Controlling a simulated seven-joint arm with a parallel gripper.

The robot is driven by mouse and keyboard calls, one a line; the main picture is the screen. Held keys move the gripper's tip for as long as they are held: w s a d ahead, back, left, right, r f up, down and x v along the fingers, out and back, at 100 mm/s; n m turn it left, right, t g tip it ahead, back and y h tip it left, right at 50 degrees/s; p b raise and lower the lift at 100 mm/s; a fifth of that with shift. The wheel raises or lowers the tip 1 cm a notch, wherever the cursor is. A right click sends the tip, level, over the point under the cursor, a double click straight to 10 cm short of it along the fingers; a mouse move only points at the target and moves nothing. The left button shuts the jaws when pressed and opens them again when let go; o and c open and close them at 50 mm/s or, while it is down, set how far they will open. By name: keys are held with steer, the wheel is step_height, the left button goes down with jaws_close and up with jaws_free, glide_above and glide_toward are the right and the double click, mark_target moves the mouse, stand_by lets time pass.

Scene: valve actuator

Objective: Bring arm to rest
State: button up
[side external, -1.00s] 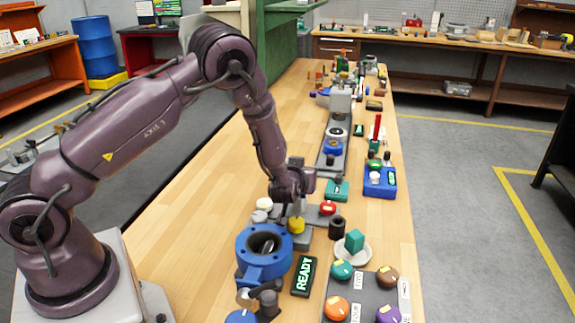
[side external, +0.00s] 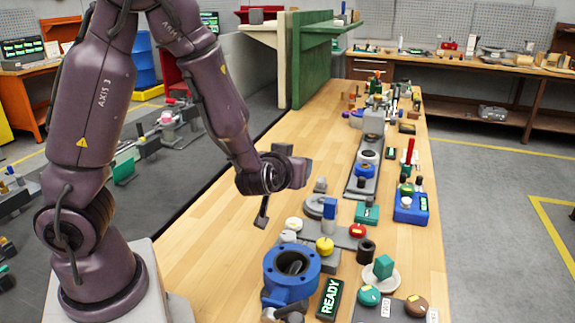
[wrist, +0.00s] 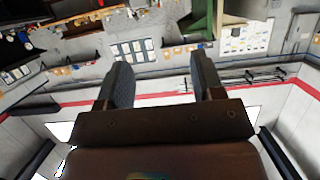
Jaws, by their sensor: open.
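My gripper (side external: 262,212) hangs in the side view above the left part of the wooden table (side external: 215,235), apart from everything on it. In the wrist view my gripper (wrist: 160,80) shows two dark fingers spread apart with nothing between them. The blue ring-shaped valve body (side external: 291,272) stands on the table in front of and below my gripper. The black READY sign (side external: 330,299) lies to its right. A yellow knob (side external: 325,246) and a white knob (side external: 294,224) sit behind the valve body.
A teal block (side external: 383,267) rests on a white dish (side external: 379,280) at the right. A blue box (side external: 410,207) stands farther back. Several parts line the table's right side. A green shelf (side external: 312,60) stands at the far left edge. The table's left strip is clear.

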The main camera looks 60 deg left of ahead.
steer(key=shift+s+d+r, duration=0.1)
steer(key=shift+s+r, duration=0.05)
steer(key=shift+s, duration=0.25)
steer(key=d+f+m+g+h, duration=0.1)
steer(key=d+f+m+h, duration=0.1)
steer(key=d+f+h, duration=0.25)
steer(key=s+d+r+m+g+h, duration=0.3)
steer(key=s+d+r+m+h, duration=0.15)
steer(key=s+d+h, duration=0.35)
steer(key=s+a+r+m+y, duration=0.2)
steer(key=s+r, duration=0.5)
steer(key=r, duration=0.4)
steer(key=shift+s+a+r+y, duration=0.3)
steer(key=shift+s+r+y, duration=0.05)
